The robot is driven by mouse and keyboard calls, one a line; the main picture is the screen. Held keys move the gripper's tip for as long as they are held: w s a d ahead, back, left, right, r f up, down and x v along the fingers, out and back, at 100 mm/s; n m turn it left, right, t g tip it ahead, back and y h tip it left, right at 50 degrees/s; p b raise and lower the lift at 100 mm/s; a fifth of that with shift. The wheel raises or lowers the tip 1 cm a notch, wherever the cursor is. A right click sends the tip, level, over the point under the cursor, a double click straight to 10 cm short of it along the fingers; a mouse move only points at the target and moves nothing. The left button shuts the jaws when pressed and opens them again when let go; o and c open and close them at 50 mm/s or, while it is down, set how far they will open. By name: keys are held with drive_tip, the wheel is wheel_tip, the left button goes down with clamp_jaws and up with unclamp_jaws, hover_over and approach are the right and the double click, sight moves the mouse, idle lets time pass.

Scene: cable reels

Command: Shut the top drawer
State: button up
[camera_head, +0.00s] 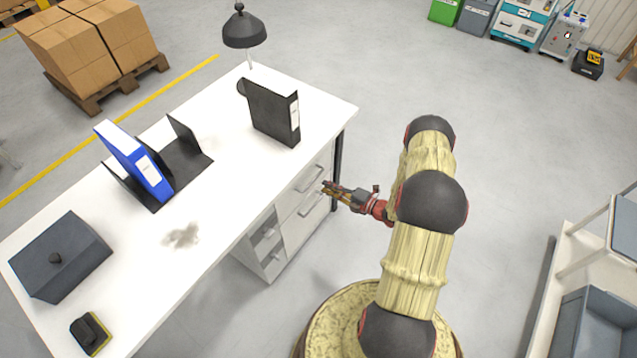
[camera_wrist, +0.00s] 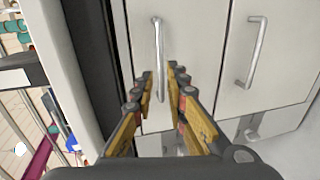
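The white desk (camera_head: 215,250) has a drawer unit under its right end. The top drawer (camera_head: 312,172) and its bar handle show there, with a lower drawer (camera_head: 305,213) below. I cannot tell from the head view how far the top drawer stands out. In the wrist view, which is turned sideways, the top drawer front (camera_wrist: 200,40) is on the left with its handle (camera_wrist: 158,45), and the lower drawer front (camera_wrist: 275,75) is on the right. My gripper (camera_head: 328,187) points at the top drawer. Its fingers (camera_wrist: 163,78) are a little apart, one on each side of the handle's line; contact is unclear.
Smaller drawers (camera_head: 268,240) sit left of this column. A black binder (camera_head: 270,110), a blue binder (camera_head: 135,160), a lamp (camera_head: 243,30) and a dark box (camera_head: 60,255) stand on the desk. A dark desk leg (camera_head: 339,150) stands beside the drawers.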

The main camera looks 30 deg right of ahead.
drive_tip(key=v, duration=0.3)
drive_tip(key=shift+s+d, duration=0.1)
drive_tip(key=shift+s, duration=0.3)
